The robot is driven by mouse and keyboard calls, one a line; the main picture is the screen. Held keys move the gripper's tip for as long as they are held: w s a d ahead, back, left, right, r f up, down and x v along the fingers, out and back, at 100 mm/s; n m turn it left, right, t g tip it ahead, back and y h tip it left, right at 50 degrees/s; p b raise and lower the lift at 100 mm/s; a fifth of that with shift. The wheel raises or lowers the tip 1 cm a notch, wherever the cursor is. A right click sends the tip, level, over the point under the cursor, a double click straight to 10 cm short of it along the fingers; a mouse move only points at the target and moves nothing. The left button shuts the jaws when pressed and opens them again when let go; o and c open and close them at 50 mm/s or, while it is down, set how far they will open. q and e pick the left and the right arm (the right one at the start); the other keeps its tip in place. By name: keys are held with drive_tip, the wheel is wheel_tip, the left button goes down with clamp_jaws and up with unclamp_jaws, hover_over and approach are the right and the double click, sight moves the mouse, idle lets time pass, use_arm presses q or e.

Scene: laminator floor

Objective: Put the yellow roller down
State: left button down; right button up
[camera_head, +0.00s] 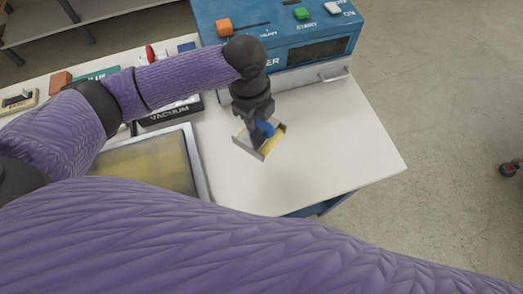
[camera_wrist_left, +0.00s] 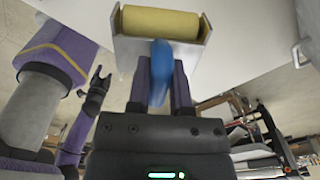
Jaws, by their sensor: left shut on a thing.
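The yellow roller (camera_head: 272,144) has a yellow cylinder in a grey metal frame and a blue handle. It is over the white table top, right of the framed yellow panel; I cannot tell whether it touches the table. My left gripper (camera_head: 262,118) points down and is shut on its blue handle. In the left wrist view the yellow cylinder (camera_wrist_left: 160,22) lies beyond the fingertips, with the blue handle (camera_wrist_left: 160,65) between the fingers (camera_wrist_left: 165,80). My right gripper (camera_wrist_left: 98,82) shows small and dark at the left of that view; its jaw state is unclear.
A blue machine (camera_head: 285,45) with coloured buttons stands at the back of the white table (camera_head: 340,140). A framed yellow panel (camera_head: 150,165) and a black box marked VACUUM (camera_head: 170,112) are to the left. Bare table lies right of the roller, up to the table's right edge.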

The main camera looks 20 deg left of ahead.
sight(256, 144)
use_arm(q)
drive_tip(key=shift+s+d+m, duration=0.1)
drive_tip(key=shift+s+m, duration=0.05)
drive_tip(key=shift+m, duration=1.25)
wheel_tip(256, 144, down, 10)
drive_tip(key=shift+f+b, duration=0.1)
drive_tip(key=shift+b, duration=1.1)
drive_tip(key=shift+f, duration=0.2)
drive_tip(key=c, duration=1)
unclamp_jaws()
drive_tip(key=shift+f, duration=0.1)
drive_tip(key=o, duration=0.5)
drive_tip(key=shift+c, duration=0.2)
use_arm(e)
drive_tip(key=shift+d+f, duration=0.2)
drive_tip(key=shift+f, duration=0.65)
